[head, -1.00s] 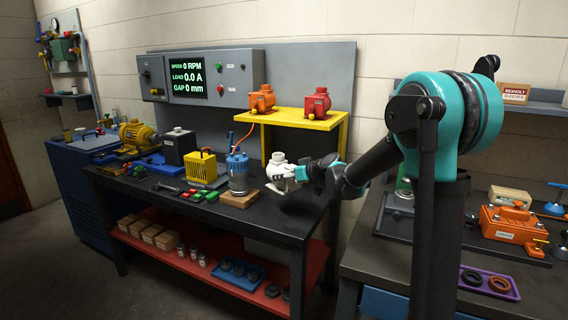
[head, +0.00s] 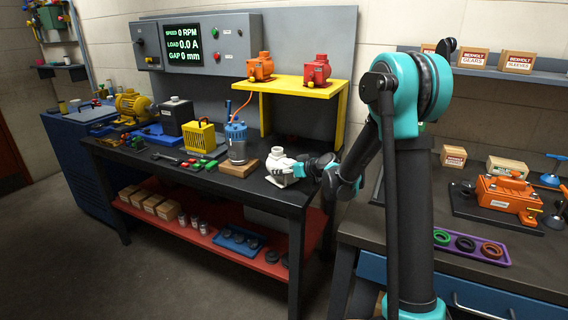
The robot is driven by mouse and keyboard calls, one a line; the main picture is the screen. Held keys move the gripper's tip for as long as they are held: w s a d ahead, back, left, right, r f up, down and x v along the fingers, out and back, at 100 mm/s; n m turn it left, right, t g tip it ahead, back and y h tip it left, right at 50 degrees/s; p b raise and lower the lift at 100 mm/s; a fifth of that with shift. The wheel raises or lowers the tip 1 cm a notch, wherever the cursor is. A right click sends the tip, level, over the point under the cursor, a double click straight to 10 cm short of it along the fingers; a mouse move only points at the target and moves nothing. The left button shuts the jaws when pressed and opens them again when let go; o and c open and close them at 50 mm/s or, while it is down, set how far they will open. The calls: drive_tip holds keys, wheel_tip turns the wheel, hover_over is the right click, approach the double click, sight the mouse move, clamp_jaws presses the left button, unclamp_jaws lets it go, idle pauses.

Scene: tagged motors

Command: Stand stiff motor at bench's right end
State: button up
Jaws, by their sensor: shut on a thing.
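A white motor (head: 281,160) is at the right end of the dark bench (head: 262,194), upright or nearly so. My gripper (head: 288,171) is shut on the white motor from its right side, and the fingers hide part of it. From this angle I cannot tell whether its base touches the bench top. An orange motor (head: 260,67) and a red motor (head: 318,71) stand on the yellow shelf (head: 290,86) above. No tag showing which motor is stiff can be read.
Red and green blocks (head: 200,164) lie further left. A second bench with an orange machine (head: 503,192) and a purple tray (head: 470,246) is at right.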

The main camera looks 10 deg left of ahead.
drive_tip(key=shift+f, duration=0.1)
drive_tip(key=o, duration=1.9)
drive_tip(key=v, duration=1.2)
drive_tip(key=shift+s, duration=0.1)
